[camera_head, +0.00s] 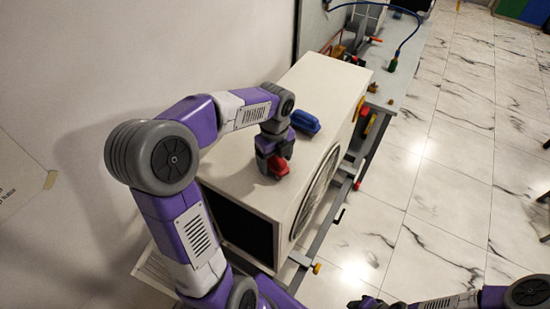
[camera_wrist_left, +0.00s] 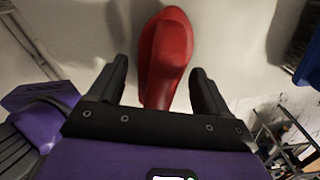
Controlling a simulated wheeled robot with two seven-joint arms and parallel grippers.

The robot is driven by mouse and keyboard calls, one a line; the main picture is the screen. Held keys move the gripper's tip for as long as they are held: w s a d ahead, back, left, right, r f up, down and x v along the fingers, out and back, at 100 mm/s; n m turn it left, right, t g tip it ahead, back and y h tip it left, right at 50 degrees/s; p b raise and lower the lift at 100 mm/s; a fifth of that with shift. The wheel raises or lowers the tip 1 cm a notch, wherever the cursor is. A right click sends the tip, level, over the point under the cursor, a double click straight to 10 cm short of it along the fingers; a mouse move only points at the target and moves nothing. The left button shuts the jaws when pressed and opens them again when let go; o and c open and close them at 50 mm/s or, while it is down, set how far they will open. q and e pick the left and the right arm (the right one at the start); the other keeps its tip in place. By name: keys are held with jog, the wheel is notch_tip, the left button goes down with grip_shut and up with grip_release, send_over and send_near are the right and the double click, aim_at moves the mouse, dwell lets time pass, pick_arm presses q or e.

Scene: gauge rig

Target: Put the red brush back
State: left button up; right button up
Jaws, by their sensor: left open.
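The red brush (camera_head: 278,166) rests on the white top of the boxy unit (camera_head: 320,85), close to its front edge. My left gripper (camera_head: 272,158) is right over it, pointing down. In the left wrist view the red brush (camera_wrist_left: 167,55) lies between and beyond the two open fingers (camera_wrist_left: 160,85), with a gap on each side. My right gripper (camera_head: 368,302) shows only in part at the bottom edge of the head view, and its jaws are unclear.
A blue brush (camera_head: 305,121) lies on the unit just behind my left gripper. A bench (camera_head: 385,95) with a blue hose (camera_head: 405,40) and small parts stands beyond. A wall is at the left; tiled floor (camera_head: 450,160) is open at the right.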

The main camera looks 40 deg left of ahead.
pick_arm(q)
notch_tip(320, 180, up, 12)
jog(key=shift+r+p, duration=0.1)
jog(key=shift+p, duration=0.95)
